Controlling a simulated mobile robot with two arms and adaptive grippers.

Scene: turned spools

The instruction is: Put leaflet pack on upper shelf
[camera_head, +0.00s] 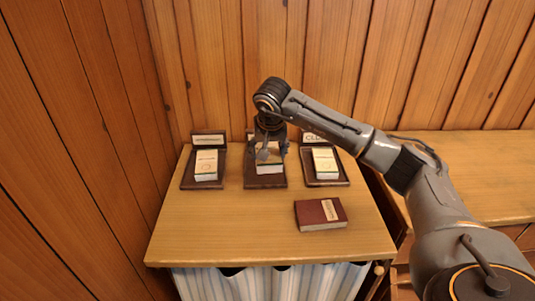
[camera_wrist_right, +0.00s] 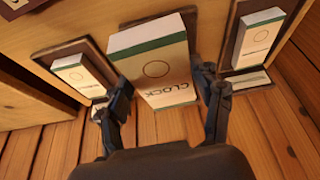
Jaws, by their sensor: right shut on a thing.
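A white leaflet pack (camera_head: 270,169) with a green edge is at the middle dark tray (camera_head: 265,183) on the wooden table. My right gripper (camera_head: 271,154) comes down over it from behind and is shut on it. In the right wrist view, the pack (camera_wrist_right: 160,80) reads "CLOCK" and sits between the two fingers of the gripper (camera_wrist_right: 163,92). I cannot tell whether the pack still touches the tray. No upper shelf can be made out in these views. My left gripper is not in view.
Similar packs stand in the left tray (camera_head: 206,165) and the right tray (camera_head: 325,161), close on either side. A dark red book (camera_head: 320,214) lies near the table's front right. The table's front left (camera_head: 220,225) is clear. A wooden panel wall rises behind.

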